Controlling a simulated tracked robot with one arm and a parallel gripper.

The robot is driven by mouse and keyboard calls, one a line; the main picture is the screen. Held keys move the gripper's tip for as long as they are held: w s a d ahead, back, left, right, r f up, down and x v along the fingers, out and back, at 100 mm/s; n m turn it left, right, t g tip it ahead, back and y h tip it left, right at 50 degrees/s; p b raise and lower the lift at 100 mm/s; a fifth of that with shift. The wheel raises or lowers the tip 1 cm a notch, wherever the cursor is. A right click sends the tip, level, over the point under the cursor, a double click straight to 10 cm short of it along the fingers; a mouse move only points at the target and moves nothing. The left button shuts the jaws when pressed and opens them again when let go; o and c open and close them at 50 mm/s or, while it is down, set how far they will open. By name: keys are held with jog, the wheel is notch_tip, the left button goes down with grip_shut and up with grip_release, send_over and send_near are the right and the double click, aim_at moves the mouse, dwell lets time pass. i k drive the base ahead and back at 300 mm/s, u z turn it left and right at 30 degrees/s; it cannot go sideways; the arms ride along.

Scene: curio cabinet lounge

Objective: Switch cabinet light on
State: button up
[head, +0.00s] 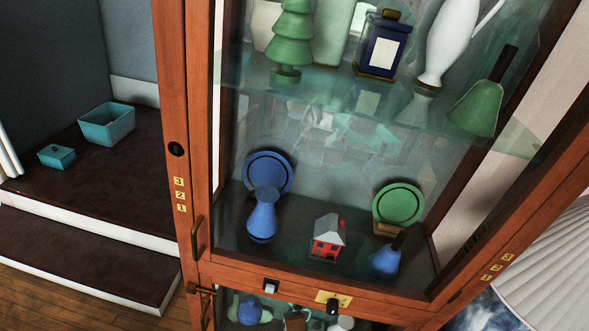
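The wooden curio cabinet (190,120) fills the middle and right of the head view, tilted in the picture. On the rail below its upper glass door are a small dark fitting with a pale face (270,286) and a brass plate (322,297) with a black knob (333,305). A round black fitting (176,149) sits on the left post, above the number labels. I cannot tell for certain which fitting is the light switch. The inside looks dim, and no lit lamp shows. My gripper is not in view.
Behind the glass stand a blue vase (262,218), a small red house (327,239) and other ornaments. Left is a dark stepped platform (70,170) with teal boxes (107,126).

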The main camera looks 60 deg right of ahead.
aim_at(270, 288)
jog(key=z, duration=1.65)
jog(key=k, duration=0.5)
jog(key=u, duration=0.25)
